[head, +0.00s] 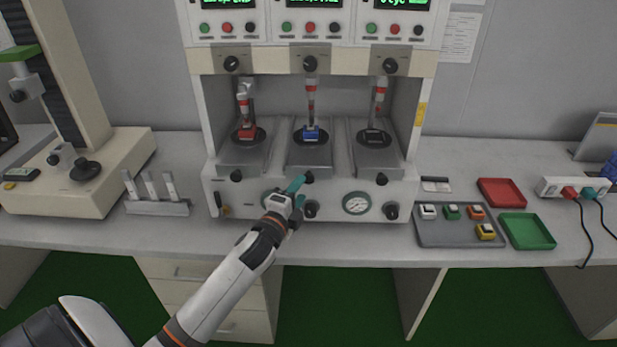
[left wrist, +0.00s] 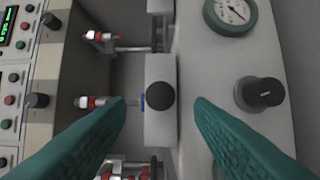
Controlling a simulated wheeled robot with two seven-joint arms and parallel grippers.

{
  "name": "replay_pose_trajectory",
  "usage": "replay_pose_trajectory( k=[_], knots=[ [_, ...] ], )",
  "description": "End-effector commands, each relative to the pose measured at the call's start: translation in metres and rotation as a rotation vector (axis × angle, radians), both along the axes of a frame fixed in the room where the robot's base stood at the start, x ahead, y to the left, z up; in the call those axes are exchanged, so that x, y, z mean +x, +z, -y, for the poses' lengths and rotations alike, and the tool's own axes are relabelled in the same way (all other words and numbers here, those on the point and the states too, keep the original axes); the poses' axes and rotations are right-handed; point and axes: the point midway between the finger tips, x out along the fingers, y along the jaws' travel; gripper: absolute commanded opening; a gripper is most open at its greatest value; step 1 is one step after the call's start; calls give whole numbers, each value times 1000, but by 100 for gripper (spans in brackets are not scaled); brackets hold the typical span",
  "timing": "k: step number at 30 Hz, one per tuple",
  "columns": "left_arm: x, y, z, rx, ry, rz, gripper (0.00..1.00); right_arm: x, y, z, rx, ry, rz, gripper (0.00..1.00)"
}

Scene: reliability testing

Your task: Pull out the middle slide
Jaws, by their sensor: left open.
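The middle slide (head: 309,157) is a grey metal plate in the test machine, with a blue block (head: 310,133) on it and a black knob (head: 309,178) at its front. It looks level with the slides on either side. My left gripper (head: 297,192) is open, with teal fingers, just in front of the machine at that knob. In the left wrist view the slide's front face (left wrist: 160,71) and its black knob (left wrist: 161,95) lie between the open fingertips (left wrist: 161,104), with a gap on each side. Contact is not visible. My right gripper is not in view.
The left slide (head: 243,160) and right slide (head: 377,160) flank the middle one. A gauge (head: 357,203) and black knobs (head: 392,211) sit on the panel below. A grey tray (head: 460,238) with small blocks, a red tray (head: 502,192) and a green tray (head: 527,242) lie right.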

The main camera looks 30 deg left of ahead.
Motion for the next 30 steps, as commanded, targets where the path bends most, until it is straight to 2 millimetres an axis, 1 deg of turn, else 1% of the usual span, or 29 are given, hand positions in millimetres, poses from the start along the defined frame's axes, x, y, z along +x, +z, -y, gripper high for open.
replay_pose_trajectory(
  k=[1,3,6,9,14,22,29,30],
  knots=[
    [12,2,-2,0,0,1,48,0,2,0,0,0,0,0],
    [25,2,-4,-1,1,1,48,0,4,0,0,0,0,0],
    [40,1,-6,-2,0,0,48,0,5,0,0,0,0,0],
    [51,0,-8,-3,0,0,48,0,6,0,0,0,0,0],
    [60,0,-9,-2,-1,0,48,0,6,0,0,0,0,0],
    [61,-1,-9,-2,-1,-1,48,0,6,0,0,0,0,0],
    [60,-1,-9,-2,-1,-1,10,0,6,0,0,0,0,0],
    [60,-1,-9,-2,-1,-1,4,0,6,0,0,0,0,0]
  ],
)
